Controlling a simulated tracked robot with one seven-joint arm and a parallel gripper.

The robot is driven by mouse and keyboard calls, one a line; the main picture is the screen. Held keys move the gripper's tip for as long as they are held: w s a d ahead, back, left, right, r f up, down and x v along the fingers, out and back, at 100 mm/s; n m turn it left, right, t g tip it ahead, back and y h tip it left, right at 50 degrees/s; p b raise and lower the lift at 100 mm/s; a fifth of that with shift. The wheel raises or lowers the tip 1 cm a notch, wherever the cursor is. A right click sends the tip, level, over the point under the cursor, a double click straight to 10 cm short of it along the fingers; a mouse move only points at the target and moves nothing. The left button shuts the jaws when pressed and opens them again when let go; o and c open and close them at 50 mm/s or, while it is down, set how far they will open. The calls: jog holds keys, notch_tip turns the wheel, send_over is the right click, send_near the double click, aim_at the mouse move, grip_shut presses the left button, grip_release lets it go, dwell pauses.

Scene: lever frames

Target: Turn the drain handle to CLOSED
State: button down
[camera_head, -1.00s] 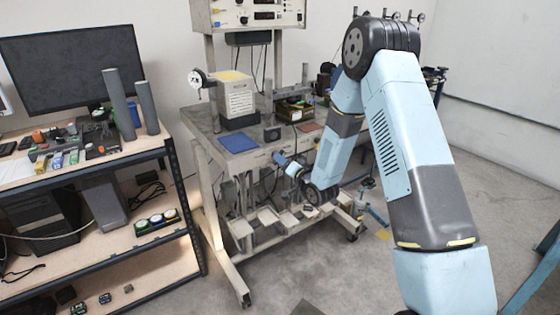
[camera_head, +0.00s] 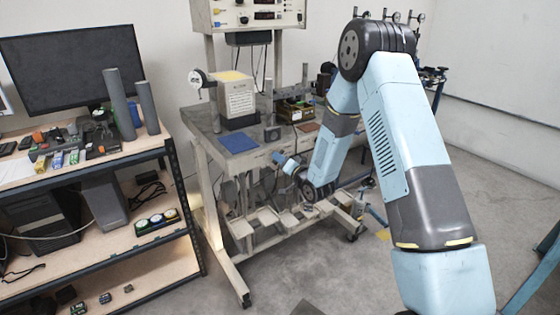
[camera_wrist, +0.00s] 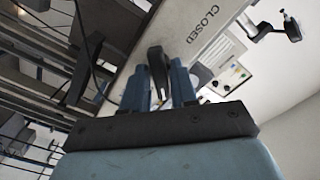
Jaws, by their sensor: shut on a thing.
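In the wrist view, my gripper (camera_wrist: 160,82) is shut on a dark drain handle (camera_wrist: 156,60), with one blue finger on each side of it. The handle's rounded end shows between the fingertips; the rest is partly hidden. A pale panel (camera_wrist: 188,42) beside it bears the printed word CLOSED (camera_wrist: 205,24), up and to the right of the handle. In the head view, my gripper (camera_head: 279,158) is at the front edge of the grey cart (camera_head: 203,133), below its top. The handle cannot be made out there.
On the cart top stand a beige box (camera_head: 237,97) and a blue mat (camera_head: 239,142). Trays and legs lie below the gripper. A shelf (camera_head: 100,172) with a monitor (camera_head: 75,68) stands at the left. Grey floor is open in front.

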jog(key=shift+n, duration=0.3)
jog(key=shift+s+f+n, duration=0.1)
jog(key=shift+n, duration=4.2)
jog(key=shift+f+n, duration=0.1)
jog(key=shift+n, duration=4.2)
jog(key=shift+a, duration=0.1)
jog(key=c, duration=1.2)
grip_release()
jog(key=shift+o, duration=0.6)
jog(key=shift+r, duration=0.1)
